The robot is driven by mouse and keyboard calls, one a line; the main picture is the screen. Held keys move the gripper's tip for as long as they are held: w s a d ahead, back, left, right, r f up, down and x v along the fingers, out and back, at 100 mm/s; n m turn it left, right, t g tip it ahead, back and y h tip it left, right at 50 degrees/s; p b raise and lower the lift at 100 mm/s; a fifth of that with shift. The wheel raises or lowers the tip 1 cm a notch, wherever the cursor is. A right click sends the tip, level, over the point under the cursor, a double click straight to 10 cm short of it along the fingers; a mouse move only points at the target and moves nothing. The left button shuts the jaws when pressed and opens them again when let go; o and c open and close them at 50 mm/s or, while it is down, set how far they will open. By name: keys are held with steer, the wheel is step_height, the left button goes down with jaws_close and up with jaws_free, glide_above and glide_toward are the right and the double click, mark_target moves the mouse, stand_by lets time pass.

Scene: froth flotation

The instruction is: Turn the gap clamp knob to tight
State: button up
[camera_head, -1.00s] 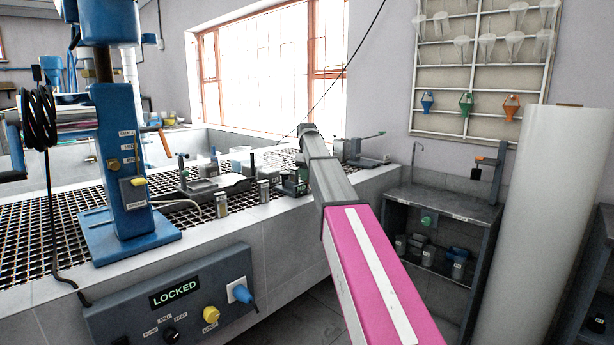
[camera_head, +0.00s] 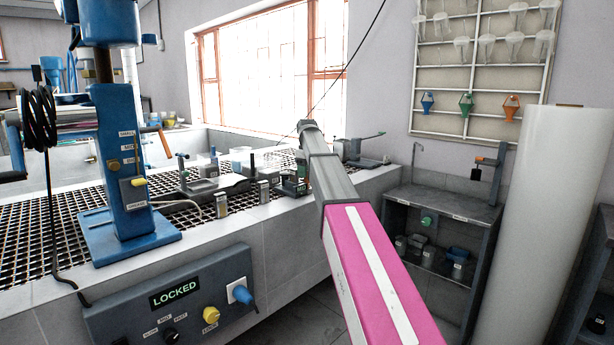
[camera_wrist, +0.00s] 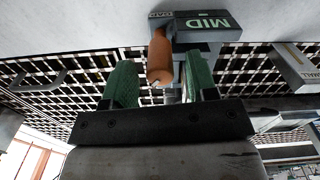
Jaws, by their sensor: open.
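In the wrist view my gripper (camera_wrist: 161,78) is open, with one green finger on each side of an orange-brown knob (camera_wrist: 161,56). I cannot tell whether either finger touches the knob. The knob is in front of a dark block (camera_wrist: 192,34) whose display reads MID. A small tag beside the display seems to read GAP, so this looks like the gap clamp. In the head view my grey and pink arm reaches over the bench, and I cannot make out the knob clearly there.
The bench has a black grating (camera_head: 30,220). A SMALL-labelled grey block (camera_wrist: 296,66) is at right in the wrist view. In the head view a blue stand (camera_head: 122,165) is at left, above a control panel (camera_head: 170,305) reading LOCKED. A grey shelf (camera_head: 440,225) stands at right.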

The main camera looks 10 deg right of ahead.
step_height(320, 180, up, 9)
steer(key=shift+r, duration=0.1)
steer(key=shift+s+a, duration=0.1)
stand_by(0.5)
